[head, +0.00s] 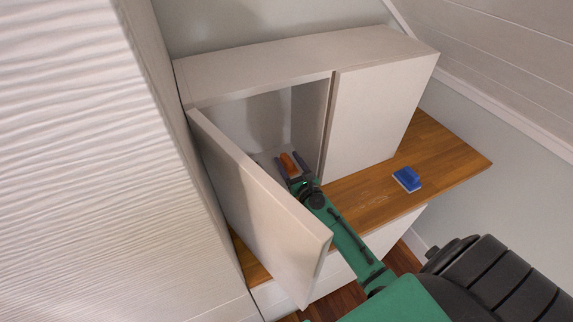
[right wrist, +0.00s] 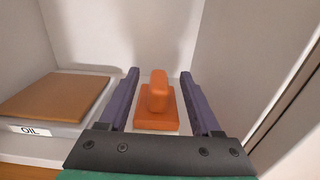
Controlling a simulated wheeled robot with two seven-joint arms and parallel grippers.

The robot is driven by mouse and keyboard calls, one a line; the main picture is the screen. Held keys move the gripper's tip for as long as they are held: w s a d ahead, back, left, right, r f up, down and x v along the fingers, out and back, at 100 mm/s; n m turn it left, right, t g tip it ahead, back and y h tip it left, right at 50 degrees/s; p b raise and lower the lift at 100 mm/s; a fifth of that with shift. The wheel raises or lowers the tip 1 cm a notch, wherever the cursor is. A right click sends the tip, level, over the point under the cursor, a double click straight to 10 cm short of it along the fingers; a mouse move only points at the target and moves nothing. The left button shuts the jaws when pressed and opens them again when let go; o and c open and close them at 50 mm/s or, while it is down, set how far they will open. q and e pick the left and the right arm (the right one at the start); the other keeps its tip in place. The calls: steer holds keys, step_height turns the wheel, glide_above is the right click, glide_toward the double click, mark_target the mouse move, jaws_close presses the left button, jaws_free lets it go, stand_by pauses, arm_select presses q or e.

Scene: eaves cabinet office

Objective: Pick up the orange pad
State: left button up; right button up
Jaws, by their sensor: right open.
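The orange pad (head: 289,163) has a raised grip and sits inside the open left compartment of the white cabinet. In the right wrist view the orange pad (right wrist: 156,104) stands between the two fingers, with a gap on each side. My right gripper (head: 291,166) reaches into the compartment and is open around the pad; in the right wrist view its fingers (right wrist: 158,88) do not touch the pad. My left gripper is in neither view.
The left cabinet door (head: 262,205) stands open to the left of my right arm. The right door (head: 375,105) is shut. A blue pad (head: 407,178) lies on the wooden counter (head: 450,152). A brown-topped box labelled OIL (right wrist: 55,98) sits left of the orange pad inside the compartment.

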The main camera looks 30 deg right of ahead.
mark_target(288, 162)
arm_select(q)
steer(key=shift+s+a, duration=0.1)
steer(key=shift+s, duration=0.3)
arm_select(e)
steer(key=shift+s, duration=0.1)
jaws_close()
arm_select(q)
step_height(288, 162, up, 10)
steer(key=p, duration=0.9)
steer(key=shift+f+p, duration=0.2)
steer(key=shift+p, duration=0.15)
arm_select(e)
step_height(288, 162, up, 10)
steer(key=shift+r, duration=0.1)
steer(key=c, duration=0.9)
jaws_free()
jaws_close()
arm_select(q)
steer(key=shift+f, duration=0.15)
arm_select(e)
steer(key=shift+a, duration=0.1)
